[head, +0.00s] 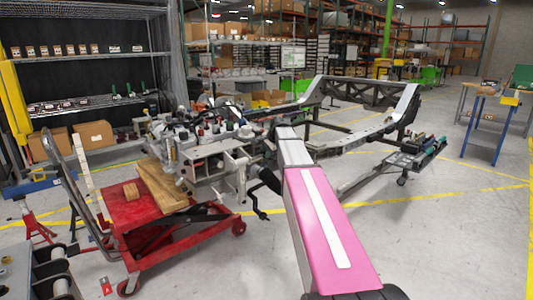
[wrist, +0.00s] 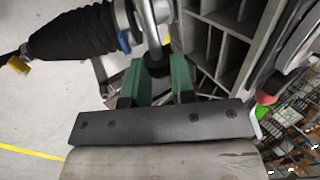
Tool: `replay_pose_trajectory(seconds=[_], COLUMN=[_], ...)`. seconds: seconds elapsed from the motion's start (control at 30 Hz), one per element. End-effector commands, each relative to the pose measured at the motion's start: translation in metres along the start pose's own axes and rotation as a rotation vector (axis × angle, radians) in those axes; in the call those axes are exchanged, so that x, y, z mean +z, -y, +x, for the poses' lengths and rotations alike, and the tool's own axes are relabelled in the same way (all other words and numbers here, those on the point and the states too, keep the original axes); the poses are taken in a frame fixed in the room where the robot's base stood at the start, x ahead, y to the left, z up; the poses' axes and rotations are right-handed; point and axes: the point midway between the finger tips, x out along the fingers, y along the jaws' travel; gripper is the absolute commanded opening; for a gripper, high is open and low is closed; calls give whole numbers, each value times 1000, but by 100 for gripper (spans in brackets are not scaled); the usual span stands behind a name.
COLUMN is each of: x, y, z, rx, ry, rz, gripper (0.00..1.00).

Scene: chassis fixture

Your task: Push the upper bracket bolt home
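My gripper (wrist: 160,72) shows in the wrist view with its two green fingers standing apart. A metal rod (wrist: 150,22) with a black end piece (wrist: 158,64) is just beyond and between the fingertips. I cannot tell whether the fingers touch it. A grey ribbed metal part (wrist: 215,45) is close by on the right. I cannot make out the upper bracket bolt in either view. In the head view the chassis frame (head: 345,150) stands beyond my arm, with an engine assembly (head: 205,150) at its left end. My gripper is hidden there behind my arm.
A black ribbed boot (wrist: 75,35) is close on the left in the wrist view. A red lift cart (head: 135,215) with wooden blocks (head: 160,185) stands left in the head view. A workbench (head: 495,110) is far right. The floor right of my arm is clear.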

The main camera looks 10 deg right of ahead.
Motion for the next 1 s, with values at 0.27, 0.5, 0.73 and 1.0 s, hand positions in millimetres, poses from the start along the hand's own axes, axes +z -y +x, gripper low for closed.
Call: replay_pose_trajectory(seconds=[0.27, 0.5, 0.73, 1.0], x=[5, 41, 43, 42], y=[-1, -1, 0, 0], z=[0, -1, 0, 0], rx=[1, 0, 0, 0], ry=[1, 1, 0, 0], rz=[-1, -2, 1, 0], gripper=[0, 0, 0, 50])
